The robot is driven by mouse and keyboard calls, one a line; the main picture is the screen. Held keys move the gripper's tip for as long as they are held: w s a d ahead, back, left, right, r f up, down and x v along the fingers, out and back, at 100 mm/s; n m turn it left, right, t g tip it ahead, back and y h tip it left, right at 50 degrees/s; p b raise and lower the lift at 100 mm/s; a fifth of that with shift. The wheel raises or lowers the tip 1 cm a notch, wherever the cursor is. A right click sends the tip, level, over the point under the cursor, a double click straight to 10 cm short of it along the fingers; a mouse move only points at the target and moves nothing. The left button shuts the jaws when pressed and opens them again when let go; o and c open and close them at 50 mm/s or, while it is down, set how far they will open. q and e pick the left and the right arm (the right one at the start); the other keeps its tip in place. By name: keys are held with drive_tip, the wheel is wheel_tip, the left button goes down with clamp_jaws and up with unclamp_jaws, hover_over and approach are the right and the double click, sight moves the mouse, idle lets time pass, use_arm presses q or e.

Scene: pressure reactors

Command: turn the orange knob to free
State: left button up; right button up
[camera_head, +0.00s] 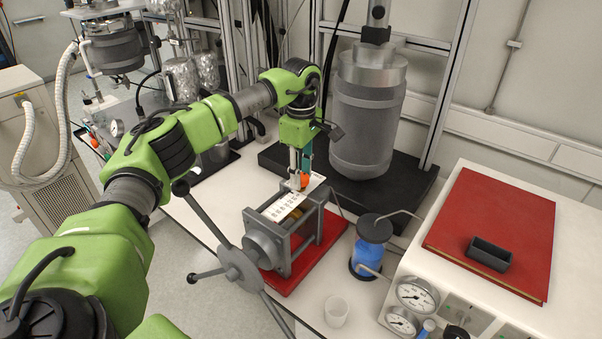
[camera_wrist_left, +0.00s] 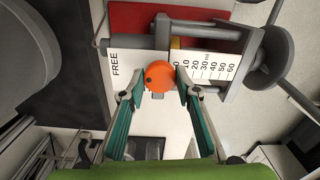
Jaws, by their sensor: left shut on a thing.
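The orange knob (camera_wrist_left: 159,76) is a round ball at the white scale plate (camera_wrist_left: 127,63) of a grey hand-wheel device. It stands between the word FREE and the numbered marks, close to the low numbers. My left gripper (camera_wrist_left: 160,88) is shut on the knob, one finger on each side of it. In the head view the gripper (camera_head: 301,172) points down at the device from above, and the knob (camera_head: 305,180) shows partly behind the fingers. The scale plate (camera_head: 287,205) lies on top of the device there. My right gripper is not in view.
The device stands on a red base (camera_head: 325,240), with a spoked hand wheel (camera_head: 240,268) in front. A large grey cylinder (camera_head: 367,115) stands behind. A blue bottle (camera_head: 369,255), a clear cup (camera_head: 336,311) and a white box with gauges (camera_head: 417,295) are to the right.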

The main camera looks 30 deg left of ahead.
use_arm(q)
drive_tip(key=o, duration=1.1)
drive_tip(key=shift+r, duration=0.1)
wheel_tip(320, 180, up, 12)
